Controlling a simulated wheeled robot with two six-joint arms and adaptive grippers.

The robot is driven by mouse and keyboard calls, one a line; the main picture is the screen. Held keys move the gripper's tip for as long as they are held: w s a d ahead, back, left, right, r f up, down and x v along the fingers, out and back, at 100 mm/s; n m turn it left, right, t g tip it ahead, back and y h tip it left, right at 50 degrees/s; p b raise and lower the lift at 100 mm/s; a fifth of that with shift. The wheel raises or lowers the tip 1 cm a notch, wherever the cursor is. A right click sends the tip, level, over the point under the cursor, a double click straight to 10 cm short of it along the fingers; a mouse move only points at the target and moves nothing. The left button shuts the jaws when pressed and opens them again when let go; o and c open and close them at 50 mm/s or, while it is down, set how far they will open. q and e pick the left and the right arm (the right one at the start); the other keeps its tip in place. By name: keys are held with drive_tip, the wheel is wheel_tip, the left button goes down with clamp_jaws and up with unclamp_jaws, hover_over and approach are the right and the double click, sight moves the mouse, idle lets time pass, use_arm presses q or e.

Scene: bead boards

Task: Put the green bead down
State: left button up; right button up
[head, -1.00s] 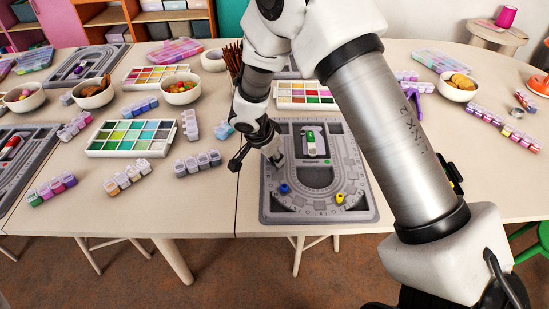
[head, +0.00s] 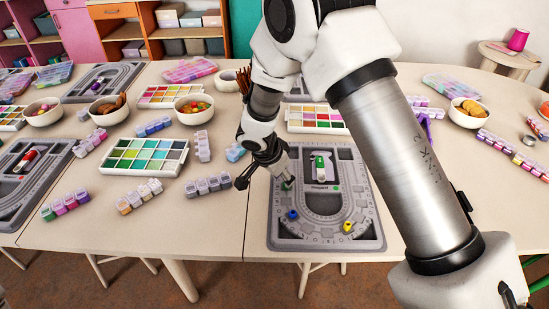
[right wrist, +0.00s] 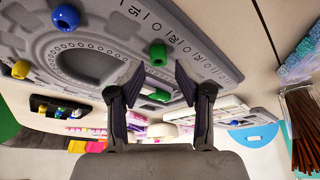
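The grey bead board (head: 372,236) lies on the table, with its U-shaped channel opening away from me. A green bead (head: 288,184) shows at the board's left side, right by the fingertips of my right gripper (head: 282,180). In the right wrist view the green bead (right wrist: 158,55) appears on the board's numbered track, just beyond the fingertips. The right gripper (right wrist: 155,80) has its two fingers wide apart, with the bead not clamped between them. A blue bead (head: 292,214) and a yellow bead (head: 348,226) sit on the board's near curve. My left gripper is not in view.
A paint palette (head: 318,128) stands behind the board. A row of small boxes (head: 208,186) and a green palette (head: 112,170) stand to the left.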

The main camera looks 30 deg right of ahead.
drive_tip(key=v, duration=0.9)
drive_tip(key=shift+s+a+r, duration=0.15)
drive_tip(key=shift+a+r, duration=0.1)
drive_tip(key=shift+r, duration=0.05)
